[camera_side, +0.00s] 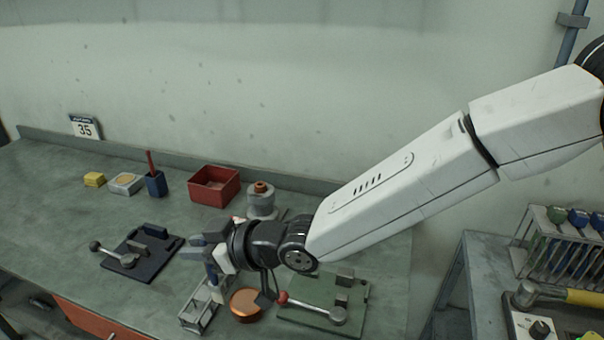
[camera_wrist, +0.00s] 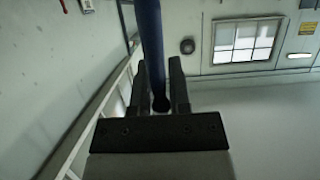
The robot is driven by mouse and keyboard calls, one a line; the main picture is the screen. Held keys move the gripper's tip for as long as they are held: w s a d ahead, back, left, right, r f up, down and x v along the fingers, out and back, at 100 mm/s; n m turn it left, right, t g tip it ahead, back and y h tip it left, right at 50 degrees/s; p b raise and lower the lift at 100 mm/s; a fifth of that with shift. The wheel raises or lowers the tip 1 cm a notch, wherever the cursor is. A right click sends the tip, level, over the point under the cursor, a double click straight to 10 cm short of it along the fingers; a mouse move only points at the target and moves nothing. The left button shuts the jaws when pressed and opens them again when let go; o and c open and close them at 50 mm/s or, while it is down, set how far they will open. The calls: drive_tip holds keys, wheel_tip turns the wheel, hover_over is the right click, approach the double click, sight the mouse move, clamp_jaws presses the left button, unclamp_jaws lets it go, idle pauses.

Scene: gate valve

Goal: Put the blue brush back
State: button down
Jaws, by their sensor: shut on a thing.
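My gripper (camera_side: 200,246) is low over the front middle of the bench, pointing left. Its two fingers (camera_wrist: 158,68) are shut on the blue brush (camera_wrist: 150,40), whose round blue shaft runs between them in the wrist view. In the side view a blue part of the brush (camera_side: 211,272) shows just below the gripper, over a small metal rack (camera_side: 197,318). I cannot tell whether the brush is inside the rack or in front of it. Its ends are not clearly seen.
A dark fixture plate (camera_side: 140,262) with a ball-ended lever lies left of my gripper. A green fixture plate (camera_side: 325,305) and a copper dish (camera_side: 247,305) lie to the right. A blue cup (camera_side: 156,184), red bin (camera_side: 214,185) and grey valve part (camera_side: 261,203) stand behind.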

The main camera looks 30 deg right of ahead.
drive_tip(key=w+a+f, duration=0.4)
drive_tip(key=w+f, duration=0.1)
drive_tip(key=f, duration=0.1)
drive_tip(key=shift+w+f, duration=0.15)
drive_tip(key=shift+w, duration=0.1)
drive_tip(key=shift+a+f, duration=0.1)
drive_tip(key=shift+w+a+f, duration=0.1)
drive_tip(key=shift+w+f, duration=0.1)
drive_tip(key=shift+f, duration=1.7)
drive_tip(key=c, duration=0.6)
unclamp_jaws()
